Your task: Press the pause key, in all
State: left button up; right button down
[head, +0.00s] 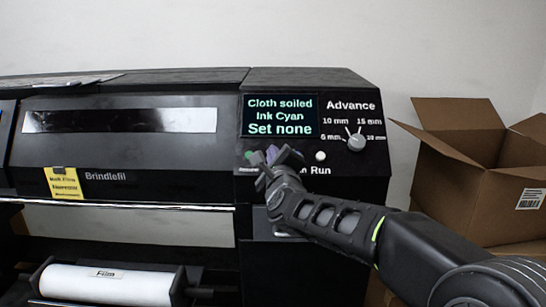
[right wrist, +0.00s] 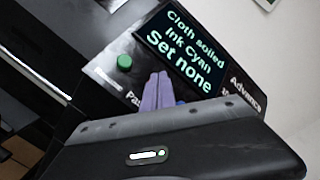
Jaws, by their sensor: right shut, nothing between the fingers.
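The black printer's control panel (head: 285,92) has a lit display (head: 280,116) reading "Cloth soiled / Ink Cyan / Set none". A green key (right wrist: 124,62) sits below the display; it also shows in the head view (head: 249,155). My left gripper is out of view.
A white key (head: 320,156) labelled "Run" is right of my gripper. An Advance knob (head: 356,142) is further right. An open cardboard box (head: 470,185) stands at the right. A white film roll (head: 105,285) lies low at the left.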

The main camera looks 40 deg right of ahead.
jog(key=shift+w+d+f, duration=0.1)
jog(key=shift+f, duration=0.1)
jog(key=shift+r, duration=0.15)
dwell(0.4)
jog(key=shift+s+a+r, duration=0.4)
jog(key=shift+s+r, duration=0.1)
jog(key=s+a+r+p, duration=0.2)
jog(key=r, duration=0.1)
jog(key=shift+s+a+r, duration=0.1)
jog(key=shift+s+r, duration=0.2)
jog(key=shift+s, duration=0.1)
dwell(1.0)
